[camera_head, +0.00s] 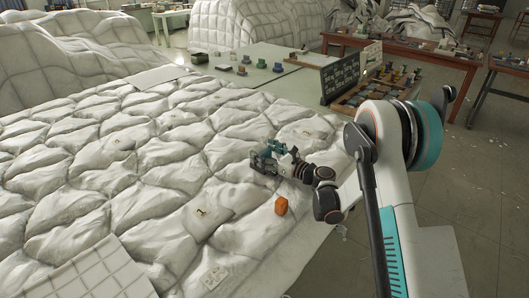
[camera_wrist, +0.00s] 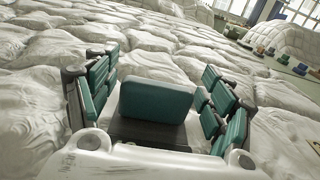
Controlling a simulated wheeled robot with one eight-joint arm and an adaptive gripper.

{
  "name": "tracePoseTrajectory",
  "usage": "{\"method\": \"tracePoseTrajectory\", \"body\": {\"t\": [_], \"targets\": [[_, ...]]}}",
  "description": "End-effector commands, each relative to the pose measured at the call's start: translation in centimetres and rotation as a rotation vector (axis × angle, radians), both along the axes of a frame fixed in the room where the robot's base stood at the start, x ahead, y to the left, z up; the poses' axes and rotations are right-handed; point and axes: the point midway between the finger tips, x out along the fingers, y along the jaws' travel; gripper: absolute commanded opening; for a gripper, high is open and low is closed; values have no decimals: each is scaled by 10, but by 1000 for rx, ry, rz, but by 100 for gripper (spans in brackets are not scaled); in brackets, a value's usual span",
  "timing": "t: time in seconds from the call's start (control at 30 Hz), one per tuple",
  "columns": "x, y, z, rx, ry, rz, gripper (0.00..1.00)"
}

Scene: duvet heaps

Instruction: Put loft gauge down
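I cannot tell for certain which thing is the loft gauge. In the wrist view my gripper (camera_wrist: 157,95) shows teal pads spread apart to left and right, with a teal block in the middle that looks like part of the gripper. I see nothing clearly held between the pads.
Small brass-coloured pieces (camera_head: 201,212) lie scattered on the duvet. A pale flat piece (camera_head: 213,278) lies near the front. A green table (camera_head: 285,88) with small blocks and a dark board (camera_head: 341,75) stands behind. Big white duvet heaps (camera_head: 75,55) rise at the back left.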

Motion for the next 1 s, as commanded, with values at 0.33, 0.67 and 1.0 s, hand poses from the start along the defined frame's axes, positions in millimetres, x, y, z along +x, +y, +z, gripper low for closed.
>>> {"method": "tracePoseTrajectory", "body": {"t": [0.33,0.67,1.0], "targets": [[0,0,1,0,0,0,82],[-25,-34,6,0,0,-3,82],[-64,-83,4,0,0,-2,82]]}}
